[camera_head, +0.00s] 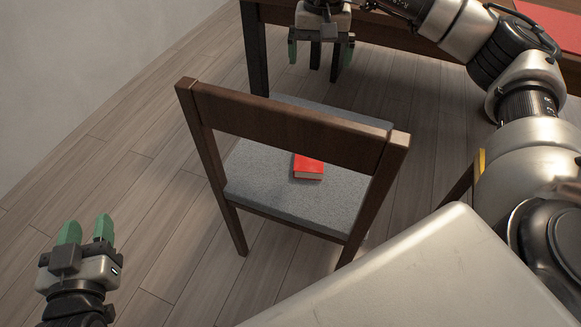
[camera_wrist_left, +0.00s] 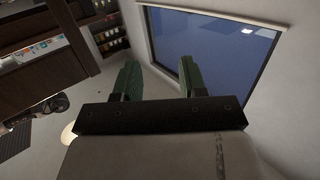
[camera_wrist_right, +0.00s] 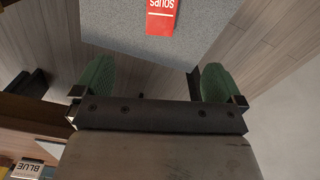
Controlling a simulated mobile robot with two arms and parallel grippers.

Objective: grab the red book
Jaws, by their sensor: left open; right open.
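The red book (camera_head: 308,167) lies flat on the grey seat of a wooden chair (camera_head: 290,125), partly hidden behind the chair's top rail. The right wrist view shows the red book (camera_wrist_right: 161,17) at the top edge, cut off, with white lettering. My right gripper (camera_head: 318,55) is open and empty, beyond the chair near the table edge, with its fingers apart. It also shows in the right wrist view (camera_wrist_right: 157,82), with the book ahead of its fingers and apart from them. My left gripper (camera_head: 86,230) is open and empty at the lower left, far from the book.
A dark wooden table (camera_head: 400,35) stands behind the chair, with a red flat item (camera_head: 545,25) at its right end. The chair's backrest rises between the camera and the seat. Bare wooden floor (camera_head: 120,150) lies left of the chair, up to a pale wall (camera_head: 90,60).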

